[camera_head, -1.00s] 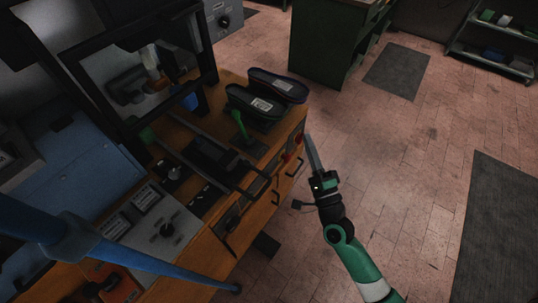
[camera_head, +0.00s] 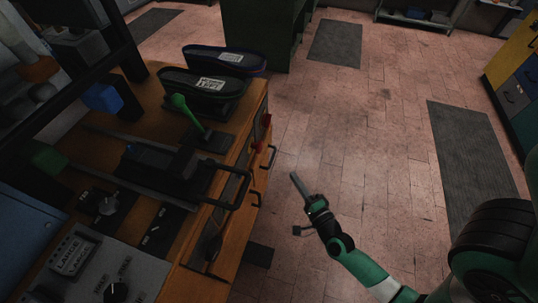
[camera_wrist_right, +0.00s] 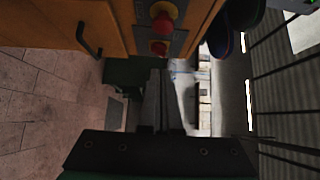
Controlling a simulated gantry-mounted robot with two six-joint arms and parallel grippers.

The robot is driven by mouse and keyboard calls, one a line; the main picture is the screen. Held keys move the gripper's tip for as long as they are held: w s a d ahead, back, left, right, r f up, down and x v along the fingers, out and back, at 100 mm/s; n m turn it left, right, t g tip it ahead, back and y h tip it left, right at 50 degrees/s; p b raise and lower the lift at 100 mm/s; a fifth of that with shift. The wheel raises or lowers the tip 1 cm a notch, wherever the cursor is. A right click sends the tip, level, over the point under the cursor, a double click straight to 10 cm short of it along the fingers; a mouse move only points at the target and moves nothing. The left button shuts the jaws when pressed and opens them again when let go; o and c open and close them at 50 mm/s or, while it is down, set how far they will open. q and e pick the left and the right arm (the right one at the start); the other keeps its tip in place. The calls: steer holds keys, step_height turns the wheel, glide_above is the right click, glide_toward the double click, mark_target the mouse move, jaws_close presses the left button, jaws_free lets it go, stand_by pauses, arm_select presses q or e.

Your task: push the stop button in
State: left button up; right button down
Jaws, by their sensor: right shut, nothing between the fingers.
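Two red buttons sit on the front face of the wooden bench: an upper one (camera_head: 266,120) and a lower one (camera_head: 257,147). In the right wrist view one large red button (camera_wrist_right: 163,19) has a yellow collar, and a second red button (camera_wrist_right: 159,48) sits beside it on the same plate. I cannot read which is marked stop. My right gripper (camera_head: 293,176) is shut and empty, apart from both buttons, over the floor side of the bench front. Its closed fingers also show in the right wrist view (camera_wrist_right: 160,98). My left gripper is out of view.
Black handles (camera_head: 232,190) stick out from the bench (camera_head: 232,240) front near my right gripper. A green lever (camera_head: 188,114) and two dark shoe soles (camera_head: 203,86) are on top. The floor (camera_head: 340,130) to the right is open.

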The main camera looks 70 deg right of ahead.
mark_target(257, 146)
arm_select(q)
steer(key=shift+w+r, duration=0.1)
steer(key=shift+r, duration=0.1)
arm_select(e)
steer(key=w+a+x, duration=0.1)
steer(key=a+x, duration=0.1)
steer(key=x, duration=1.1)
steer(key=shift+w, duration=0.4)
steer(key=shift+a, duration=0.15)
